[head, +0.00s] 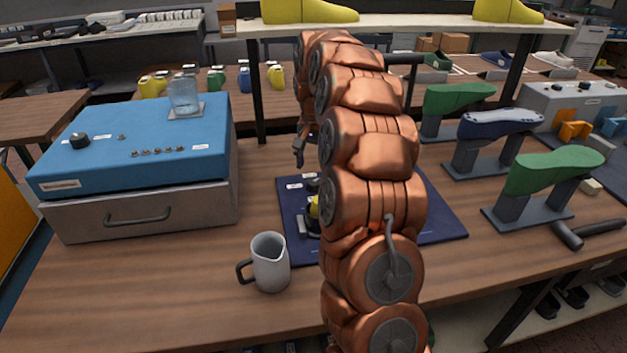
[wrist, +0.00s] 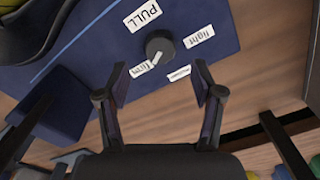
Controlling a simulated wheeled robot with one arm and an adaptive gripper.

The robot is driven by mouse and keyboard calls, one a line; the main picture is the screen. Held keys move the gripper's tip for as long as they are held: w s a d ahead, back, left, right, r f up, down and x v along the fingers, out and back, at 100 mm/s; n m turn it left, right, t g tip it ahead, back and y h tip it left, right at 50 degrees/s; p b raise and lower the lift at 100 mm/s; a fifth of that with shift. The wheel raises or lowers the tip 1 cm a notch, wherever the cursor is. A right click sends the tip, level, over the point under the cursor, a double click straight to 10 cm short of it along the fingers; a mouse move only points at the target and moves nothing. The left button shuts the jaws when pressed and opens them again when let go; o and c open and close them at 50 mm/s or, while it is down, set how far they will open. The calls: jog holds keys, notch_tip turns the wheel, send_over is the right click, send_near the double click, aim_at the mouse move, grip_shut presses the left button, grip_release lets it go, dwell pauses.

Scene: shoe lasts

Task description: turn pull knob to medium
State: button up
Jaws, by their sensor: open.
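A dark round knob (wrist: 158,46) with a pale pointer mark sits on a blue panel (wrist: 205,15) in the wrist view. The mark points toward the picture's lower left, at the "firm" label (wrist: 145,67). A "PULL" label (wrist: 143,14) and a "light" label (wrist: 198,37) lie around the knob. Another small label (wrist: 179,73) is too slanted to read. My gripper (wrist: 161,80) is open and empty, its fingertips on either side below the knob in the picture, apart from it. In the head view my arm hides most of this panel; a dark finger of my gripper (head: 299,150) shows.
A blue-topped box (head: 110,150) with a drawer and a glass jar (head: 185,95) stands at the left. Shoe lasts on stands (head: 555,170) and a hammer (head: 585,232) are at the right. Bare table lies at the front left.

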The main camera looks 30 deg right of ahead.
aim_at(314, 181)
jog(key=shift+f+p, duration=0.45)
jog(key=shift+f, duration=2.45)
jog(key=shift+c, duration=0.2)
jog(key=c, duration=1.1)
jog(key=shift+n, duration=0.4)
jog(key=n+b, duration=0.2)
jog(key=n, duration=0.2)
jog(key=shift+n, duration=0.3)
jog(key=n+b, duration=0.1)
jog(key=n, duration=0.5)
jog(key=shift+n, duration=0.3)
